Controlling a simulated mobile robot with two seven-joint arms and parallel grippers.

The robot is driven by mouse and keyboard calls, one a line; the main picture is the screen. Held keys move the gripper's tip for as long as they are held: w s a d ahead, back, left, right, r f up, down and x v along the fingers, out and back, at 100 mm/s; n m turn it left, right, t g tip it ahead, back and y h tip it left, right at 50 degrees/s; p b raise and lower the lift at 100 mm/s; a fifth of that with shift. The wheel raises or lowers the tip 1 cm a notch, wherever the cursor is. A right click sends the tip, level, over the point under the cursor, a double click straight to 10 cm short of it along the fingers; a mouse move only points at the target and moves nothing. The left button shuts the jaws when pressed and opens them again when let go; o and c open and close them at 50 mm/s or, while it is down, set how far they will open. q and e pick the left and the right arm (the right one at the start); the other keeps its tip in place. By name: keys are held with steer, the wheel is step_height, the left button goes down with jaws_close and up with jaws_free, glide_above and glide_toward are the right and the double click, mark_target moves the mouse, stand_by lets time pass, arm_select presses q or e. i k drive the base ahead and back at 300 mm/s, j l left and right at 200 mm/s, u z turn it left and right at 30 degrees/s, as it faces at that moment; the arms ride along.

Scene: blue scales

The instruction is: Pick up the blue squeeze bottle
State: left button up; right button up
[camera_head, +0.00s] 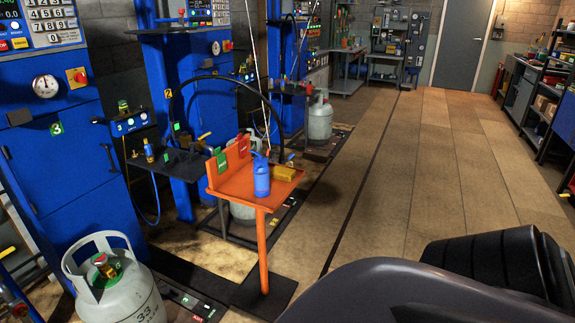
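The blue squeeze bottle (261,180) stands upright on the orange stand (230,185), near the front edge of its tray top. Its spout bends at the top. Behind it on the stand are a green tag (221,162) and a red tag (244,145) on the raised back panel. A yellow item (285,173) sits to its right, close beside it. Neither of my grippers shows in the head view. Nothing is holding the bottle.
A grey gas cylinder (115,285) stands at the lower left by the blue scale cabinet (60,150). Another cylinder (320,118) stands farther back. The tiled floor (440,170) right of the stand is open. A dark part of my own body fills the lower right.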

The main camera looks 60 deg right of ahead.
mark_target(261, 177)
steer(key=z, duration=1.6)
